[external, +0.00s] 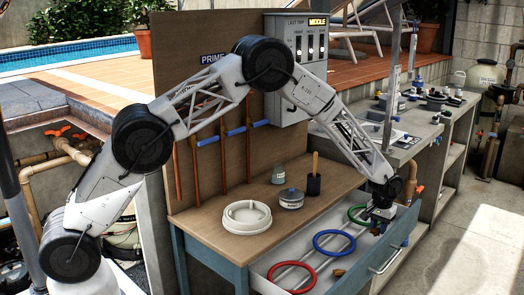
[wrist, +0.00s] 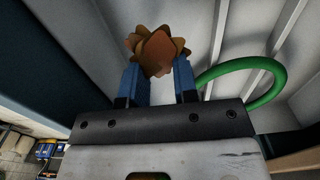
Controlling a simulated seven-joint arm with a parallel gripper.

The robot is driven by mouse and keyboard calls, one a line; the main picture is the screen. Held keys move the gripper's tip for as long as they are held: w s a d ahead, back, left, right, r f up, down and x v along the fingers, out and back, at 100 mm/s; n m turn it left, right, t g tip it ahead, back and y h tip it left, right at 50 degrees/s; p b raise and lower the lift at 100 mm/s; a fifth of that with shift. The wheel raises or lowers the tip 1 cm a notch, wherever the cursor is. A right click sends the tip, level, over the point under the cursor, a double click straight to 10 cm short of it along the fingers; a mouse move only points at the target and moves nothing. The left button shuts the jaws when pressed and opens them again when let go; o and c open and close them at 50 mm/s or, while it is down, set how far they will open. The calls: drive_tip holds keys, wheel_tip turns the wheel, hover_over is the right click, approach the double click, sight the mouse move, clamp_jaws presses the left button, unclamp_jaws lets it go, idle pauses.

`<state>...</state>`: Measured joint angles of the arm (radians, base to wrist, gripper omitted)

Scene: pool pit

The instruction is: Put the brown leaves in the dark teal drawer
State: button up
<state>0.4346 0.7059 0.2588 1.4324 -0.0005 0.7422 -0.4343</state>
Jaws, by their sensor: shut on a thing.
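My gripper (external: 380,213) is over the open drawer, near its right front corner. In the wrist view, my gripper's (wrist: 157,75) two blue fingers are shut on a clump of brown leaves (wrist: 158,48). The held leaves are small and hard to make out in the external view. The dark teal drawer (external: 359,284) is pulled out from under the bench, with a pale inside. Another small brown leaf-like clump (external: 338,272) lies in the drawer near the front, beside the rings. I cannot tell whether the held leaves touch the drawer floor.
The drawer also holds a red ring (external: 291,278), a blue ring (external: 334,243) and a green ring (external: 357,214); the green one is close to my gripper.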

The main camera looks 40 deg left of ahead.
sight(376, 240)
drive_tip(key=shift+f, duration=0.1)
drive_tip(key=shift+f, duration=1.7)
drive_tip(key=o, duration=0.9)
drive_tip(key=shift+f, duration=0.1)
wheel_tip(376, 240, up, 12)
drive_tip(key=shift+r, duration=0.15)
